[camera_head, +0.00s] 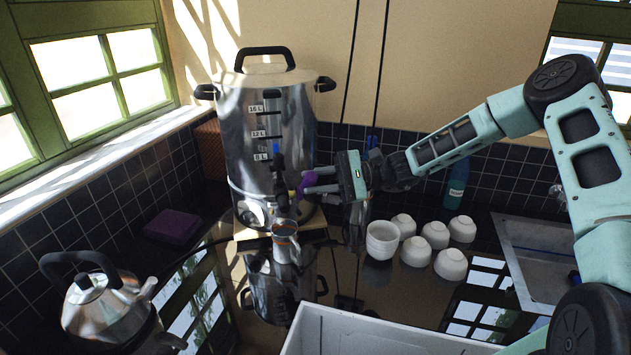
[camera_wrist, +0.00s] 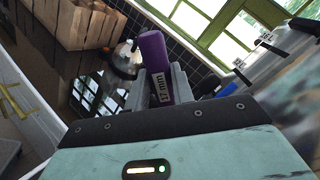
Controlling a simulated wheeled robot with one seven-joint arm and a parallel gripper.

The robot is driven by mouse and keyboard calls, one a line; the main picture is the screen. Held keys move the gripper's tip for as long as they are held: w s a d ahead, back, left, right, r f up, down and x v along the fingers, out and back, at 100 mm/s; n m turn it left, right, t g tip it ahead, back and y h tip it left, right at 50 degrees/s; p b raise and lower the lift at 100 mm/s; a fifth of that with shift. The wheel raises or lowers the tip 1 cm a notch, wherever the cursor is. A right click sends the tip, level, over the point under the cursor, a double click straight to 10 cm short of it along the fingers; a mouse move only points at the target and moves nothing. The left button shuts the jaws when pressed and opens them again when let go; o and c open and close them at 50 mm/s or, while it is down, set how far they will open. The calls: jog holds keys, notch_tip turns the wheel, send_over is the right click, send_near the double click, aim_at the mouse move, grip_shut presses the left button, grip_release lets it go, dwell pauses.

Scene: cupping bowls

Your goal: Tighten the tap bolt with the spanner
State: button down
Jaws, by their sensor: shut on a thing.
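The large steel urn (camera_head: 262,120) stands at the back with its dark tap (camera_head: 280,185) on the front. My gripper (camera_head: 312,184) is at the right of the tap, fingers pointing left. It is shut on the purple spanner (camera_head: 306,185), which is close beside the tap. In the wrist view the purple spanner (camera_wrist: 153,52) rises between my fingers (camera_wrist: 162,88) and bears a "17 mm" label. The tap bolt is too small to make out, and I cannot tell whether the spanner touches it.
A cup (camera_head: 286,246) stands under the tap. White bowls (camera_head: 382,240) stand right of it, near a sink (camera_head: 535,255). A kettle (camera_head: 103,305) is at the front left, a purple block (camera_head: 172,226) behind it. A white bin (camera_head: 350,335) is in front.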

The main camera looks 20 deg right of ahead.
jog(key=shift+d, duration=0.15)
jog(key=shift+s+d+p, duration=0.15)
jog(key=shift+d, duration=0.95)
jog(key=shift+s+d+p, duration=0.1)
jog(key=shift+d+p, duration=0.05)
jog(key=shift+d, duration=0.95)
